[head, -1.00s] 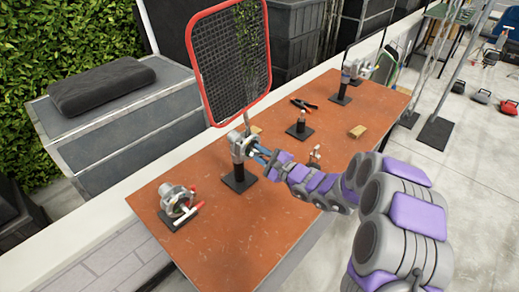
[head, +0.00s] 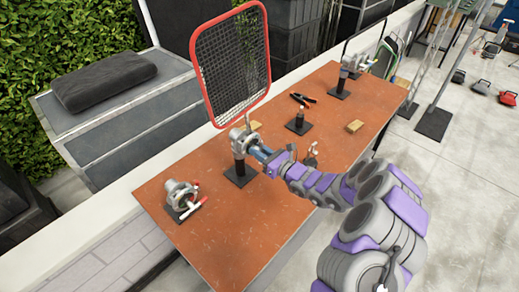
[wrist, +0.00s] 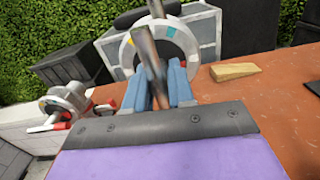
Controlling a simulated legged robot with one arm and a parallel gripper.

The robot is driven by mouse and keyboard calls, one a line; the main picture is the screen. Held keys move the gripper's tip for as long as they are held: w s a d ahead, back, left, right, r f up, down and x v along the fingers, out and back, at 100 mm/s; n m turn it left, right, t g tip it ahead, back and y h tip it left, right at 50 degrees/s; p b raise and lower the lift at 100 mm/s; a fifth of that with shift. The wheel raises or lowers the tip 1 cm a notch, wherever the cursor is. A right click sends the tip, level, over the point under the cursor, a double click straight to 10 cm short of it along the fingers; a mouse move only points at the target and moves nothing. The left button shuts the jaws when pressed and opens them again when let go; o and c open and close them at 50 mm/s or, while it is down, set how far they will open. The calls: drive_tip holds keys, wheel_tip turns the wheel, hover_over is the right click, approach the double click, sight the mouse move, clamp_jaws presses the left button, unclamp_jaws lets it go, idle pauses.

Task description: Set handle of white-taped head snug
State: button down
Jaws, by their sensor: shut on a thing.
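A grey metal grip head (head: 240,138) stands on a black-based post on the orange table and bears a red-framed mesh panel (head: 232,65). My gripper (head: 262,153) reaches it from the right. In the wrist view, the head's pale round face (wrist: 184,40) carries small coloured marks, and a metal handle (wrist: 146,50) slants across it. The blue fingers of my gripper (wrist: 158,72) are shut on this handle, one on each side. I cannot tell for sure which mark is the white tape.
Another head with a red-tipped handle (head: 183,194) sits at the table's near left. A further head (head: 354,60) stands at the far end. A small post (head: 299,118), a black clamp (head: 303,99) and a wooden wedge (head: 355,126) lie between. The table's front stretch is bare.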

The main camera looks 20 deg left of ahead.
drive_tip(key=shift+f+m, duration=0.1)
drive_tip(key=shift+m, duration=0.9)
drive_tip(key=c, duration=1)
unclamp_jaws()
drive_tip(key=shift+w, duration=0.1)
drive_tip(key=shift+o, duration=0.2)
drive_tip(key=p+v, duration=0.2)
drive_tip(key=v, duration=1.5)
drive_tip(key=shift+d, duration=0.1)
